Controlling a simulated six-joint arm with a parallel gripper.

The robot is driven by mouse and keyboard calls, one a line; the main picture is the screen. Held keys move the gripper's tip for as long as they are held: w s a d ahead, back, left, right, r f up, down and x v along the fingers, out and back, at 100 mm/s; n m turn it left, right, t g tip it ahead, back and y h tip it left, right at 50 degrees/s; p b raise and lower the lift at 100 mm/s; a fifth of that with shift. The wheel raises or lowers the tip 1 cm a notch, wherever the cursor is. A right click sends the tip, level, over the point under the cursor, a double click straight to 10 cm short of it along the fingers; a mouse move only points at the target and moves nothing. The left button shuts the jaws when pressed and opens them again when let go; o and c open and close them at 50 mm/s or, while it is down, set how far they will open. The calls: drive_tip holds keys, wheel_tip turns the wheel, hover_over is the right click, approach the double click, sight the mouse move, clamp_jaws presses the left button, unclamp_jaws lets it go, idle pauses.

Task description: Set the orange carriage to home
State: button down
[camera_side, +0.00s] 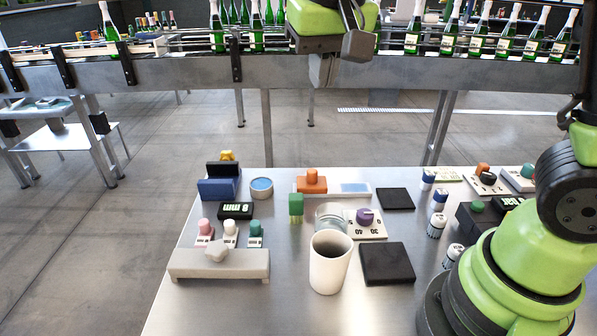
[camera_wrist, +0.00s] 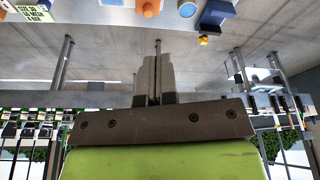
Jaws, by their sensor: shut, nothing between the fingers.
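The orange carriage (camera_side: 312,185) with its round knob sits on a pale rail (camera_side: 332,192) at the back of the steel table. It is near the left part of the rail; a blue patch (camera_side: 355,188) marks the right end. No readable home mark shows. In the wrist view the orange carriage (camera_wrist: 149,8) is cut by the top edge. My gripper (camera_side: 321,82) hangs high behind the table, in front of the conveyor, well apart from the carriage. Its fingers (camera_wrist: 158,50) are together and empty.
A blue-rimmed round dish (camera_side: 261,188) is left of the rail, with a blue block (camera_side: 220,187) further left. A green block (camera_side: 296,205) stands just in front of the rail, and a black pad (camera_side: 396,199) lies right. A white cup (camera_side: 329,265) stands nearer. Bottles line the conveyor (camera_side: 190,72).

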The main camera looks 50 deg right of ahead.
drive_tip(key=w+a+f+m+h, duration=0.1)
drive_tip(key=w+f+h, duration=0.2)
drive_tip(key=w+f, duration=0.3)
drive_tip(key=w+a+f+m+g+h, duration=0.1)
drive_tip(key=w+f+h, duration=0.1)
drive_tip(key=w+f, duration=0.4)
wheel_tip(320, 180, down, 5)
drive_tip(key=shift+a+f+g+h, duration=0.1)
drive_tip(key=shift+a+g+h, duration=0.2)
drive_tip(key=shift+h, duration=0.1)
drive_tip(key=shift+w, duration=0.1)
approach(307, 179)
drive_tip(key=w+f, duration=0.1)
drive_tip(key=f, duration=0.1)
drive_tip(key=w+f, duration=0.2)
drive_tip(key=shift+w+f, duration=0.15)
drive_tip(key=shift+f, duration=0.1)
drive_tip(key=shift+s+d+f, duration=0.2)
drive_tip(key=shift+s+d, duration=0.15)
drive_tip(key=shift+d, duration=0.45)
drive_tip(key=shift+s+d, duration=0.3)
drive_tip(key=shift+d, duration=0.25)
drive_tip(key=shift+s+d, duration=0.3)
drive_tip(key=shift+d, duration=0.2)
drive_tip(key=shift+s, duration=0.1)
